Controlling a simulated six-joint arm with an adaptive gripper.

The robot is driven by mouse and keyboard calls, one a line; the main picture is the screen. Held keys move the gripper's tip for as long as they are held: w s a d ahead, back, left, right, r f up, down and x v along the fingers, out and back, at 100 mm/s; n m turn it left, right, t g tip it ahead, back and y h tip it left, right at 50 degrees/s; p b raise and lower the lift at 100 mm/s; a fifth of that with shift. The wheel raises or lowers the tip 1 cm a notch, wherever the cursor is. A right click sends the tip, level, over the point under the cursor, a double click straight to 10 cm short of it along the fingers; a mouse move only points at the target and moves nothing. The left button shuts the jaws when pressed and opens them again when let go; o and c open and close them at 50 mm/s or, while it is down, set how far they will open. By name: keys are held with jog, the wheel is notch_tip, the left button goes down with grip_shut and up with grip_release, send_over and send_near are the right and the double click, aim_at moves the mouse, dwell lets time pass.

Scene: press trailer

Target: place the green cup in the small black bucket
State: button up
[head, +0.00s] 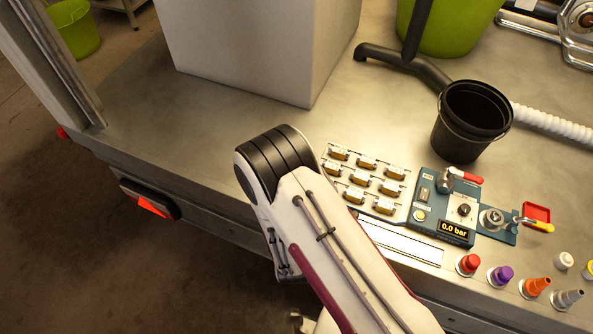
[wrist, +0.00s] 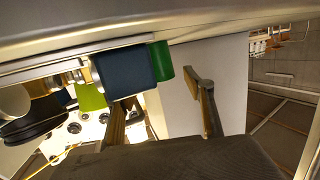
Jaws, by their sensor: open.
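The small black bucket (head: 470,121) stands upright on the metal deck at right in the head view, and its inside looks empty. In the wrist view, where the deck edge runs along the top, a dark round shape like the bucket (wrist: 36,122) shows at left. A green cup (wrist: 162,62) shows partly behind a larger dark blue object (wrist: 122,72) in the wrist view. I cannot make out the cup in the head view. My gripper (wrist: 160,90) is open and empty, with the green cup beyond the gap between its fingers. I cannot tell how far off it is.
A valve panel (head: 449,207) and several small brass fittings (head: 366,162) sit beside the bucket. Coloured caps (head: 501,275) line the front edge. A white block (head: 262,45) and a large green tub (head: 450,25) stand behind. The deck left of the bucket has free room.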

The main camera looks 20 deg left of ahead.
jog(key=shift+x, duration=2.5)
jog(key=shift+r, duration=0.15)
jog(key=c, duration=1.4)
jog(key=shift+r, duration=0.2)
jog(key=shift+r, duration=4.8)
